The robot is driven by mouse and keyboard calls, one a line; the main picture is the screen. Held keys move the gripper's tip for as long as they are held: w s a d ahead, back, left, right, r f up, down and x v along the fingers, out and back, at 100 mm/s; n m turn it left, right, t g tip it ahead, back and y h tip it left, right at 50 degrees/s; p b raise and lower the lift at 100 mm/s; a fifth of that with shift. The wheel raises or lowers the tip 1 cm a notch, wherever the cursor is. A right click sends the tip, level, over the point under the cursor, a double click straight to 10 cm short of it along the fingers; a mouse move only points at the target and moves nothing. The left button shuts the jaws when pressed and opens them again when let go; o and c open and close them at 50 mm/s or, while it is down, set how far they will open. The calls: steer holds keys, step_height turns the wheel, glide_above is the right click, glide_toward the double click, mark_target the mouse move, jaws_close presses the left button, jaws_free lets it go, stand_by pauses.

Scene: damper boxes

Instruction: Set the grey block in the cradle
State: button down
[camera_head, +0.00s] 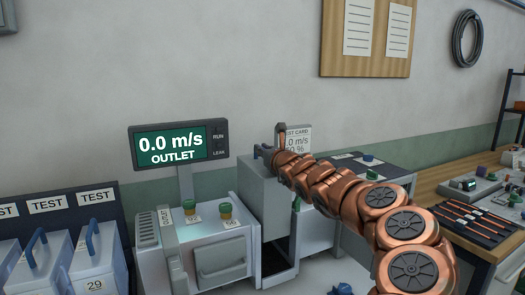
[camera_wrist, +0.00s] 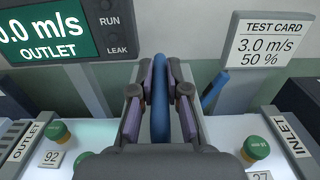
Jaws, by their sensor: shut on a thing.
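My gripper (camera_wrist: 160,92) is shut on a blue handle (camera_wrist: 160,118), with a purple pad on each side of it. In the head view the tall grey block (camera_head: 262,195) stands upright under my gripper, between the outlet box and the inlet side. Below it is a dark opening (camera_head: 274,258) between the two units, which looks like the cradle.
The outlet box (camera_head: 200,255) carries green knobs and a display (camera_head: 170,143) reading 0.0 m/s. A test card (camera_wrist: 270,42) reads 3.0 m/s, 50 %. Blue-handled boxes (camera_head: 95,265) stand at the left. A bench (camera_head: 450,185) with tools is at the right.

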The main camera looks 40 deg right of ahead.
mark_target(263, 169)
steer(key=shift+f+b, duration=0.3)
steer(key=shift+f, duration=0.15)
steer(key=shift+f+b, duration=2.9)
steer(key=shift+f, duration=0.05)
steer(key=shift+f+b, duration=0.75)
steer(key=shift+f, duration=0.25)
steer(key=shift+f+b, duration=0.15)
steer(key=shift+b, duration=0.2)
steer(key=shift+f+b, duration=0.65)
steer(key=shift+f, duration=0.1)
steer(key=shift+f+b, duration=1)
steer(key=shift+b, duration=0.05)
steer(key=shift+w+p, duration=0.1)
steer(key=shift+p, duration=0.3)
